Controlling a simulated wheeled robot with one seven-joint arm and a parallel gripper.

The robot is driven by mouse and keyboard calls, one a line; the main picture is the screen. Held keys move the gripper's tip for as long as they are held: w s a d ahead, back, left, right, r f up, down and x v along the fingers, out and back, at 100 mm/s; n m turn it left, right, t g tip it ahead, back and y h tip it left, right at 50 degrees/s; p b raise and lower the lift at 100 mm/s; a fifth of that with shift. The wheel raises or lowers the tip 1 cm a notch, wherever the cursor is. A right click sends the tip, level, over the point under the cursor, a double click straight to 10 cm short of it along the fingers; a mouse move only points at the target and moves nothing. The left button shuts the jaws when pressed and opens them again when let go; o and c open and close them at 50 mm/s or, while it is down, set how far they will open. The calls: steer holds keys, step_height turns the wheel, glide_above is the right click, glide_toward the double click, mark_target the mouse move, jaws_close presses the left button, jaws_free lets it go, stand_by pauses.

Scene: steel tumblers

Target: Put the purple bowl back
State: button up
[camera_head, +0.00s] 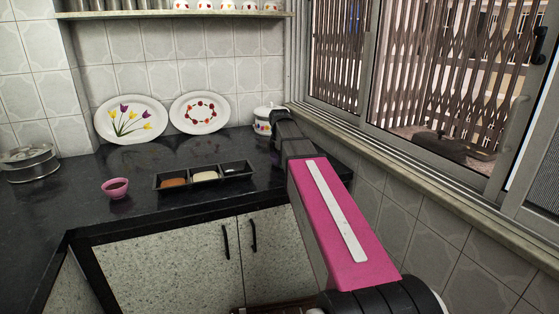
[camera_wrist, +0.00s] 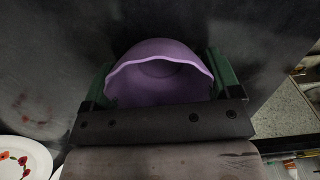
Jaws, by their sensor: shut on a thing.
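The purple bowl (camera_wrist: 160,82) shows in the wrist view, between the two green fingers of my gripper (camera_wrist: 161,72). My gripper is shut on it, and its hollow side partly faces the camera. The near part of the bowl is hidden behind the dark gripper body. In the head view my pink arm reaches toward the back right of the counter; the purple bowl and the fingertips are hidden there. I cannot tell whether the bowl touches the counter.
On the black counter (camera_head: 130,215) stand a pink bowl (camera_head: 115,188) with dark contents, a black three-part tray (camera_head: 205,176), a tulip plate (camera_head: 131,119), a red-patterned plate (camera_head: 200,113), a white lidded pot (camera_head: 263,119) and steel containers (camera_head: 30,162). The window wall (camera_head: 430,185) borders the right.

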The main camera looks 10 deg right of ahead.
steer(key=shift+f, duration=0.1)
steer(key=o, duration=0.8)
step_height(320, 180, up, 12)
steer(key=shift+r, duration=0.15)
stand_by(0.3)
